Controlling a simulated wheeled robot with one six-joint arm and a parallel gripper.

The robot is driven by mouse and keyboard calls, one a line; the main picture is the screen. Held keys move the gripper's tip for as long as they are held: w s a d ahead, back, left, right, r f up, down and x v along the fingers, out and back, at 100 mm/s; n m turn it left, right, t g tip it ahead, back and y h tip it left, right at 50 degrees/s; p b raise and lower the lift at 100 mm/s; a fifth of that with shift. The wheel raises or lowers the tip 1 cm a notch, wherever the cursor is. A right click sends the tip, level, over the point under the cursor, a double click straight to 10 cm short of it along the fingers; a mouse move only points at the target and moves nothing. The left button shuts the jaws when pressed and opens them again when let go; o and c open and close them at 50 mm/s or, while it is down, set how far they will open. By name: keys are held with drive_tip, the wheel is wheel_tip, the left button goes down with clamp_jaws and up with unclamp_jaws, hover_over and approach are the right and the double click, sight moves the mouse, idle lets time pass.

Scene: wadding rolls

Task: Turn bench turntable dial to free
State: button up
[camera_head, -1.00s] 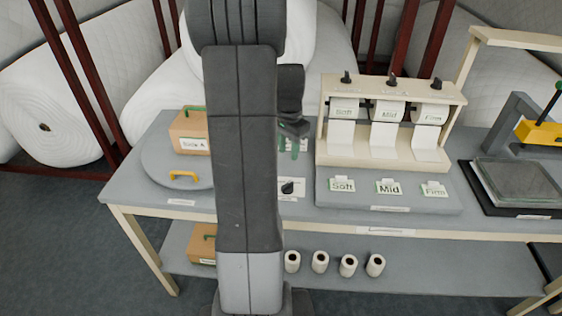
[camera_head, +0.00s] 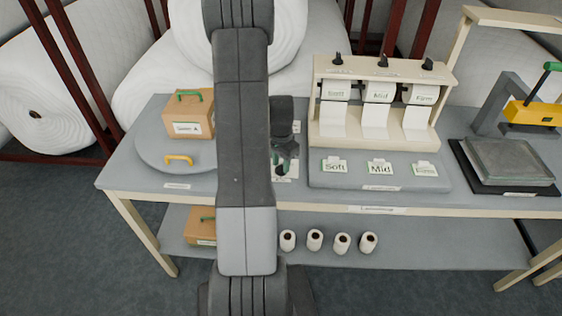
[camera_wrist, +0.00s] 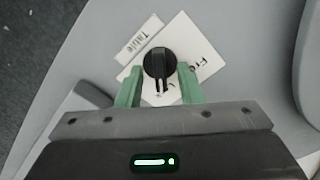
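The black turntable dial (camera_wrist: 159,63) sits on a white label plate (camera_wrist: 190,45) in the wrist view. Part of the word "Free" shows on the plate, to the right of the knob; the rest is covered. My gripper (camera_wrist: 160,75) is open, with its green fingertips on either side of the knob and a gap visible at each side. I cannot tell whether either finger touches it. In the head view my gripper (camera_head: 283,160) is low over the bench and hides the dial. The grey round turntable (camera_head: 150,158) lies left of my arm.
A brown box with a green handle (camera_head: 187,115) and a yellow handle (camera_head: 179,159) are on the turntable. A dispenser (camera_head: 380,68) with labelled rolls stands to the right, behind Soft, Mid and Firm cards (camera_head: 380,168). A press (camera_head: 510,110) is farther right.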

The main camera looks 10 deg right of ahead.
drive_tip(key=shift+f, duration=0.1)
drive_tip(key=shift+c, duration=0.4)
clamp_jaws()
